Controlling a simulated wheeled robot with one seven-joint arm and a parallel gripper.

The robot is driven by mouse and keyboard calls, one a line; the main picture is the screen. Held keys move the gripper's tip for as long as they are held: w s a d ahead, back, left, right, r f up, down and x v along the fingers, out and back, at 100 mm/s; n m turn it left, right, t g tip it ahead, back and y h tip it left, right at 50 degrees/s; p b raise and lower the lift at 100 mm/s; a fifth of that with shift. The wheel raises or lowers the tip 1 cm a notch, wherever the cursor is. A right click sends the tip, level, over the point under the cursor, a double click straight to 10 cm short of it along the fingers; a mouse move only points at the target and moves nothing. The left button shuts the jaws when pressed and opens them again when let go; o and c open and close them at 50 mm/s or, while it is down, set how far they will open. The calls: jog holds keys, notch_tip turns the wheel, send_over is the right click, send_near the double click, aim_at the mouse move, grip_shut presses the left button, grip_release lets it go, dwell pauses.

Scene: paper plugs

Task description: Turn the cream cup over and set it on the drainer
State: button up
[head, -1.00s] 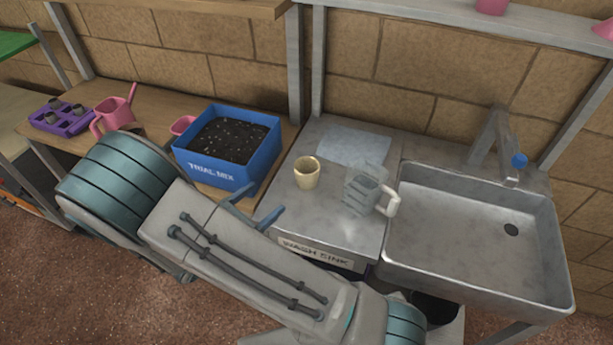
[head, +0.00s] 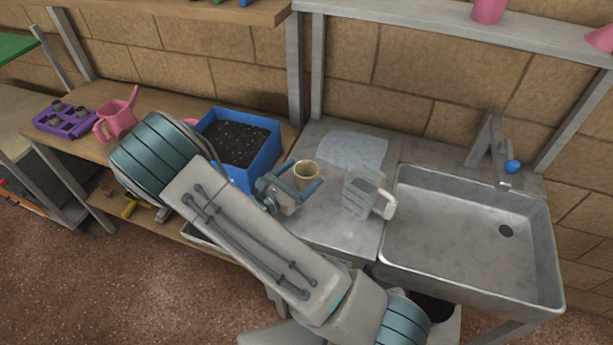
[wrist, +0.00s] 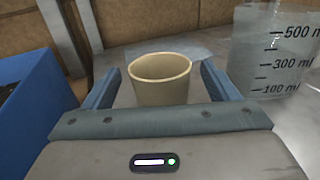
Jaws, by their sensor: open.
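The cream cup (head: 307,170) stands upright, mouth up, on the metal top left of the sink. It also shows in the wrist view (wrist: 160,82), centred between my fingers. My gripper (head: 305,175) is open, with one finger on each side of the cup's near part. In the wrist view my gripper (wrist: 162,70) shows a gap beside the cup on both sides; I cannot tell how deep the fingers reach. A pale flat sheet (head: 353,149) lies behind the cup; I cannot tell whether this or the metal top is the drainer.
A clear measuring jug (head: 359,193) with a pale handle stands close right of the cup. A blue box of soil (head: 265,160) is close on the left. The sink basin (head: 450,240) is further right, with a blue-knobbed tap (head: 500,160). The pale sheet is bare.

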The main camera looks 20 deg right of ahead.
aim_at(300, 189)
jog(key=c, duration=1.1)
jog(key=shift+c, duration=0.2)
jog(key=shift+r, duration=0.8)
notch_tip(300, 189, up, 3)
jog(key=shift+f+b, duration=0.2)
jog(key=shift+b, duration=0.15)
jog(key=s+d+r+p, duration=0.1)
jog(key=s+r+p, duration=0.5)
jog(key=s, duration=0.5)
jog(key=shift+r+p, duration=0.35)
jog(key=shift+r, duration=0.15)
jog(key=shift+s, duration=0.2)
